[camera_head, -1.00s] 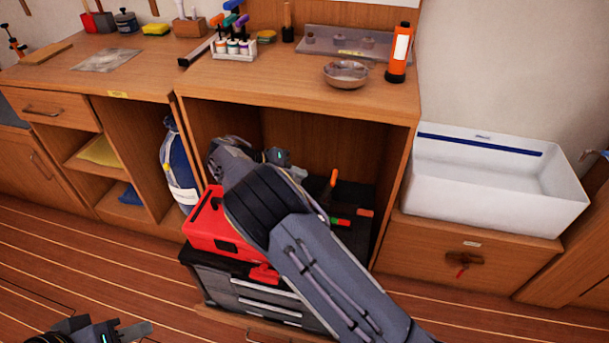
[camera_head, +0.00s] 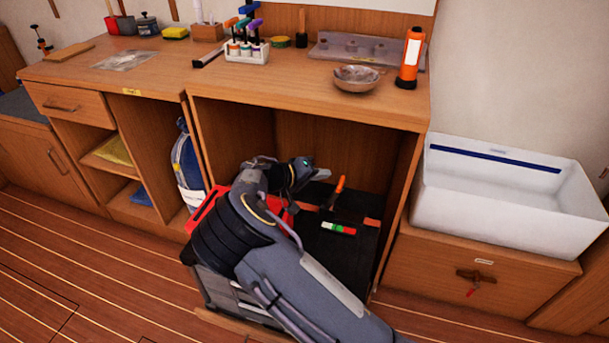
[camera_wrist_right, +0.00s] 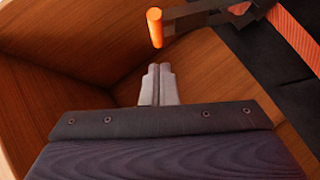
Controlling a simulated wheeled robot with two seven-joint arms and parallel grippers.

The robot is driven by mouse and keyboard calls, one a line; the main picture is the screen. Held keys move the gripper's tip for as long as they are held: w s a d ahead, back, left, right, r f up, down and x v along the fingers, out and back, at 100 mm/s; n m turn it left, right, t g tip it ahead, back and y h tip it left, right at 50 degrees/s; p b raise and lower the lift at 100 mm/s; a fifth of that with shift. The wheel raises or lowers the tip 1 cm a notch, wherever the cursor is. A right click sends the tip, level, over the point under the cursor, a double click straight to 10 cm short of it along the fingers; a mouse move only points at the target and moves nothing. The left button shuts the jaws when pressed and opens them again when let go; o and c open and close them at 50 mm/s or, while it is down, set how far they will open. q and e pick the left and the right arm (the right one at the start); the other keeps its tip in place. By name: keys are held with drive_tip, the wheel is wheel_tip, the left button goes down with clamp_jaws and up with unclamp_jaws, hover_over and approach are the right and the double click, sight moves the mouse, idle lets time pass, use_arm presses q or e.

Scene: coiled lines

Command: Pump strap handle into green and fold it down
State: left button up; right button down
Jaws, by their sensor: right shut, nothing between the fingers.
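The strap handle (camera_head: 339,184) has an orange grip and stands raised above the black top inside the open cabinet bay. Its orange end (camera_wrist_right: 155,27) shows just beyond my fingertips in the right wrist view. An orange strap (camera_head: 372,222) runs across the black top and also shows in the wrist view (camera_wrist_right: 297,30). A gauge strip with green and red parts (camera_head: 338,228) lies in front of the handle; I cannot make out a pointer. My right gripper (camera_head: 322,172) is beside the handle, at its left. Its fingers (camera_wrist_right: 158,72) are shut and empty, apart from the grip. My left gripper is out of view.
The cabinet's side walls and worktop (camera_head: 290,85) enclose the bay. A red case (camera_head: 207,208) is partly hidden behind my right arm. A blue bottle (camera_head: 187,165) stands at the left, a white bin (camera_head: 500,205) at the right.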

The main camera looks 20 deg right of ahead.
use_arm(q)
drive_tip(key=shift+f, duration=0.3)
use_arm(e)
drive_tip(key=shift+s+d+f, duration=0.75)
drive_tip(key=shift+s+d, duration=0.05)
drive_tip(key=shift+d, duration=0.05)
use_arm(q)
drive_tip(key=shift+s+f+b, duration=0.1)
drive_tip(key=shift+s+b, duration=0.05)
drive_tip(key=shift+b, duration=0.15)
use_arm(e)
drive_tip(key=shift+d, duration=0.15)
